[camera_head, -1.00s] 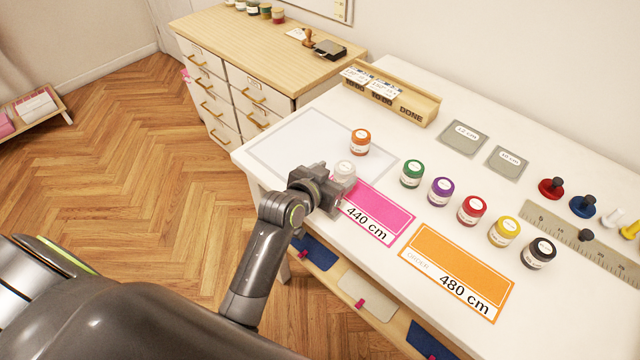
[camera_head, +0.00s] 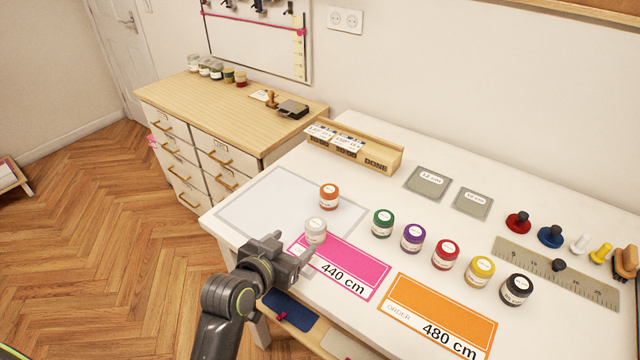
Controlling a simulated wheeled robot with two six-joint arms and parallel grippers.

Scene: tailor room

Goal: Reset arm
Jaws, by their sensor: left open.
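My left gripper (camera_head: 296,246) is at the near left edge of the white table (camera_head: 436,286), its fingers pointing at a white jar (camera_head: 315,231). It is open, and nothing shows between its fingers. The white jar stands upright by the top left corner of the pink 440 cm card (camera_head: 345,268), just beyond the fingertips. I cannot tell whether a finger touches it. An orange jar (camera_head: 328,197) stands behind it on the pale rectangle. My right gripper is not in view.
A row of jars, green (camera_head: 382,223) to black (camera_head: 516,290), stands right of the pink card. The orange 480 cm card (camera_head: 440,312) lies in front. A wooden tray (camera_head: 352,155), a ruler (camera_head: 558,273) and stamps lie farther back. A drawer cabinet (camera_head: 228,115) stands left.

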